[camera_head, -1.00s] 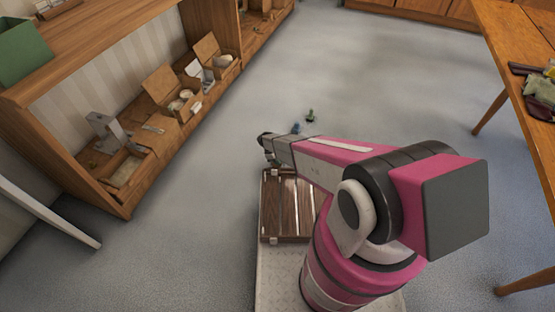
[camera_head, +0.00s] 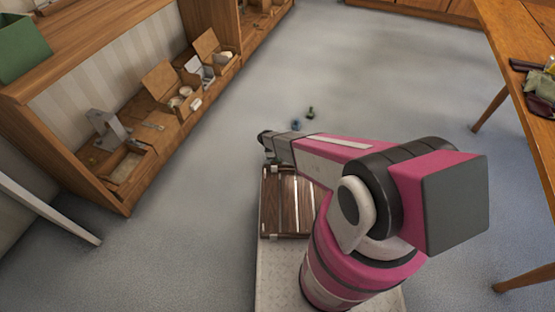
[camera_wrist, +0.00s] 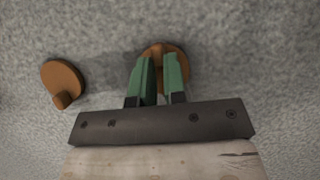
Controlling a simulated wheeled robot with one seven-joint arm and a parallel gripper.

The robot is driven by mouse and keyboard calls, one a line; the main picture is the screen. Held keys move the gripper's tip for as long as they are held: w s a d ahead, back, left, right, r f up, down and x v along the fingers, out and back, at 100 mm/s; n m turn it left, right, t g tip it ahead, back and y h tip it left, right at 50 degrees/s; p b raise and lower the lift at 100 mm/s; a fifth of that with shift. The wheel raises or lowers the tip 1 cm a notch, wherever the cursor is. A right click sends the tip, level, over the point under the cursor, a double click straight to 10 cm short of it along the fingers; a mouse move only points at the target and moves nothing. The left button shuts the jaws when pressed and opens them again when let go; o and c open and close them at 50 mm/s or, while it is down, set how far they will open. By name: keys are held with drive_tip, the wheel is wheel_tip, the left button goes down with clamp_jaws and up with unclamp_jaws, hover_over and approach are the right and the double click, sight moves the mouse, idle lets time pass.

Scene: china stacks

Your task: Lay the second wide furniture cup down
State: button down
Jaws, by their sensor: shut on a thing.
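In the wrist view, my gripper (camera_wrist: 160,78) has its two green fingers close together on an orange-brown round cup (camera_wrist: 178,49). The fingers cover the cup's middle, and its disc shows around and beyond them. I cannot tell whether it touches the grey speckled surface below. A second orange-brown cup (camera_wrist: 63,80), a disc with a small knob, lies on that surface to the left, apart from the held one. In the head view, the end of my arm (camera_head: 266,143) is at the far edge of the wooden slatted rack; the fingers and both cups are hidden there.
A wooden slatted rack (camera_head: 274,203) lies on my base. A low shelf (camera_head: 110,190) with open boxes stands left, a wooden table (camera_head: 508,50) right. Floor between is clear.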

drive_tip(key=shift+f, duration=0.1)
drive_tip(key=c, duration=1.1)
unclamp_jaws()
drive_tip(key=v, duration=1)
drive_tip(key=shift+a+r, duration=0.2)
drive_tip(key=shift+r, duration=0.15)
drive_tip(key=s+d+r+m+y, duration=0.1)
drive_tip(key=s+d+r+m, duration=0.3)
drive_tip(key=r, duration=1)
drive_tip(key=s+d+r+m+t+y, duration=0.1)
drive_tip(key=s+d+r+m+y, duration=0.1)
drive_tip(key=s+d+r+m, duration=0.3)
drive_tip(key=s+d+r+m+y, duration=0.1)
drive_tip(key=s+d+r+m, duration=0.4)
drive_tip(key=s+d+r, duration=0.6)
drive_tip(key=d+r, duration=0.3)
drive_tip(key=r, duration=1)
drive_tip(key=shift+r+t+y, duration=0.15)
drive_tip(key=shift+t+y, duration=0.15)
drive_tip(key=shift+t, duration=0.1)
